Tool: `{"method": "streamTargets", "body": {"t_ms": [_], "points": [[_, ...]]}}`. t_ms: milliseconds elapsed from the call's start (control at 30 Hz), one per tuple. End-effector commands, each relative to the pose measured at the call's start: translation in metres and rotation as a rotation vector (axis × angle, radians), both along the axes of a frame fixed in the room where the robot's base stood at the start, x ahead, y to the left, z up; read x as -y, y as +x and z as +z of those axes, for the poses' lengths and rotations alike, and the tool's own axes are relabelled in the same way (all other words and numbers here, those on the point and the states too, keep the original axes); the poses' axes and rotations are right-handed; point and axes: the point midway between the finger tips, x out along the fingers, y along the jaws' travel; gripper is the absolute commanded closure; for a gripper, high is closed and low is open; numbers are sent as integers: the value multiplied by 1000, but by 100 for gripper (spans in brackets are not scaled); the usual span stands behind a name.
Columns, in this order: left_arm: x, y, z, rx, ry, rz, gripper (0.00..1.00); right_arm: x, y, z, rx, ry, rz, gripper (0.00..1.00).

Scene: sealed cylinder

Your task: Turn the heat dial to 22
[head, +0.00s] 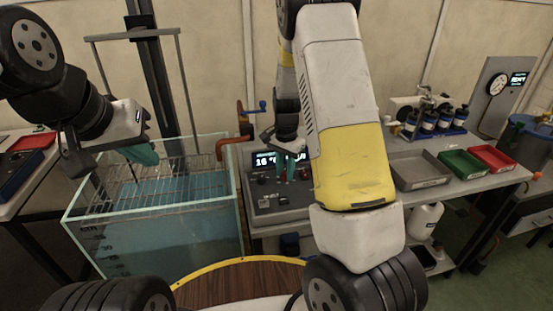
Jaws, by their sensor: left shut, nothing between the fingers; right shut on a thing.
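The control box (272,203) stands on the bench just right of the water tank. Its lit display (266,159) shows a number that looks like 16; the rest is too small to read. My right gripper (287,176) points down at the top of the box with its teal fingers shut on a small knob, which looks like the heat dial and is mostly hidden by the fingers. My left gripper (141,155) is shut and empty above the wire rack over the tank, away from the box.
The glass water tank (150,235) with a wire rack (150,190) fills the left middle. Grey (420,172), green (461,164) and red (492,158) trays sit on the bench at right. Several dark bottles (428,122) stand behind them. My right forearm hides the bench's middle.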

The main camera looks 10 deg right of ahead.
Motion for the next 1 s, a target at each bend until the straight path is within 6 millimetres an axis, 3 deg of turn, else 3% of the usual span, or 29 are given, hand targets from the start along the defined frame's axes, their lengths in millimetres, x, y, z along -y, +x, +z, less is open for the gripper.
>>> {"method": "streamTargets", "body": {"t_ms": [200,233,300,333,667,1000], "points": [[0,0,0,0,0,0,100,0,2,1,5,1,1,100],[0,0,0,0,0,0,100,0,2,1,5,1,1,69],[0,0,0,0,0,0,100,0,1,1,5,1,1,55],[0,0,0,0,0,0,100,0,1,1,4,0,1,53],[0,0,0,0,0,0,100,0,1,3,2,1,1,53],[0,0,0,0,0,0,100,0,1,54,5,1,3,53]]}}
